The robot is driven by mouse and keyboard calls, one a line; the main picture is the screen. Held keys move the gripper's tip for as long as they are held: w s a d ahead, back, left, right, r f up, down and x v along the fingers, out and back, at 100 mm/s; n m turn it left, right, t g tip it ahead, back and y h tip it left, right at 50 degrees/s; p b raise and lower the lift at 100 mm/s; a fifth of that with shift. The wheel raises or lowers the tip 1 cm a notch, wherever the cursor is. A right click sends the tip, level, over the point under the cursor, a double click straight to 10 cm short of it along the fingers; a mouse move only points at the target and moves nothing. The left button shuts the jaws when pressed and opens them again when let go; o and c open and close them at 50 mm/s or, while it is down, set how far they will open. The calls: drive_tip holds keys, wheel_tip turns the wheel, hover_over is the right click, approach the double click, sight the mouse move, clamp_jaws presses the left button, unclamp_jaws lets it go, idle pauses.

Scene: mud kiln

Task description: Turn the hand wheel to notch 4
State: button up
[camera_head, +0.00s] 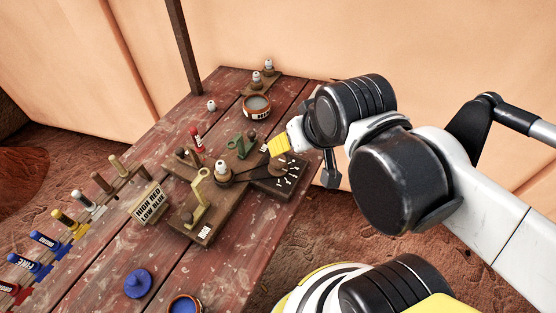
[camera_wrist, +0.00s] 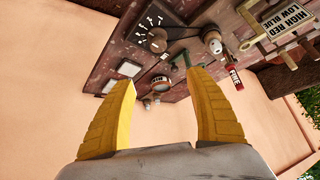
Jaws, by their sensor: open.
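The hand wheel (camera_wrist: 157,41) is a small dark round knob on a dark plate with a fan of white notch marks. In the head view the marked plate (camera_head: 290,178) sits at the right end of the wooden fixture, with the wheel (camera_head: 275,170) partly hidden by my gripper. I cannot read the notch numbers or tell the wheel's setting. My gripper (camera_wrist: 162,80) is open, with two yellow fingers apart and nothing between them. In the head view its yellow fingers (camera_head: 279,145) are close above the wheel, and no contact shows.
The fixture carries a yellow lever (camera_head: 197,200), a green lever (camera_head: 240,146) and a white-topped post (camera_head: 222,170). A sign (camera_head: 150,203) stands left of it. A bowl (camera_head: 257,106) stands behind, a blue lid (camera_head: 138,283) in front. Coloured tagged pegs line the left.

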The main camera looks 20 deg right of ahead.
drive_tip(key=w+f+n+g+p, duration=0.1)
drive_tip(key=w+g+p, duration=0.1)
drive_tip(key=w+g, duration=0.3)
drive_tip(key=n+g+p, duration=0.1)
drive_tip(key=g+p, duration=0.1)
hover_over(278, 159)
wheel_tip(278, 159, down, 7)
wheel_tip(278, 159, down, 10)
drive_tip(key=b, duration=0.4)
drive_tip(key=shift+f+b, duration=0.1)
drive_tip(key=shift+b, duration=0.3)
drive_tip(key=c, duration=1.2)
drive_tip(key=shift+n, duration=2.8)
